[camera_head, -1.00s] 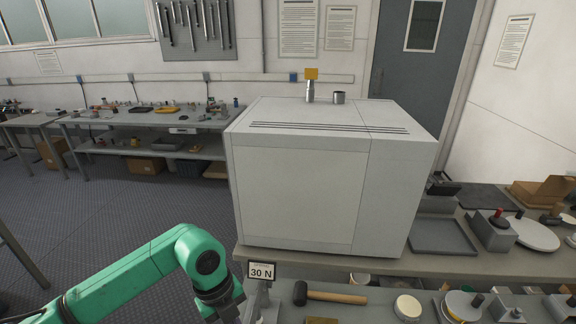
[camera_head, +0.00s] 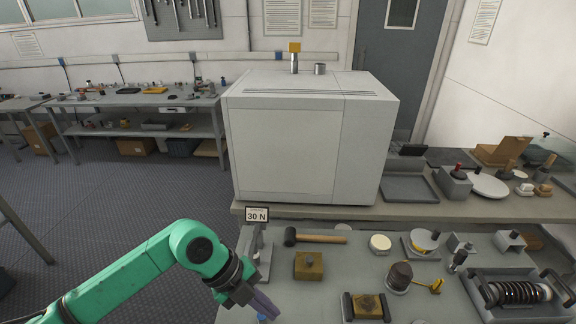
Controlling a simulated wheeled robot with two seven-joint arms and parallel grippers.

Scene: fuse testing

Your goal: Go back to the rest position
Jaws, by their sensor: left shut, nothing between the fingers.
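My left gripper (camera_head: 262,304) is at the lower middle of the head view, at the end of my green left arm coming in from the lower left. Its fingers point down and to the right, over the left edge of the lower bench. It is shut with nothing held. A small blue patch shows at the fingertips. My right gripper is not in view.
A large grey box-shaped machine (camera_head: 285,150) stands on the raised shelf ahead. A "30 N" sign stand (camera_head: 257,214), a mallet (camera_head: 315,237), a brass block (camera_head: 308,265) and a coil spring unit (camera_head: 515,292) stand on the lower bench. Open floor lies left.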

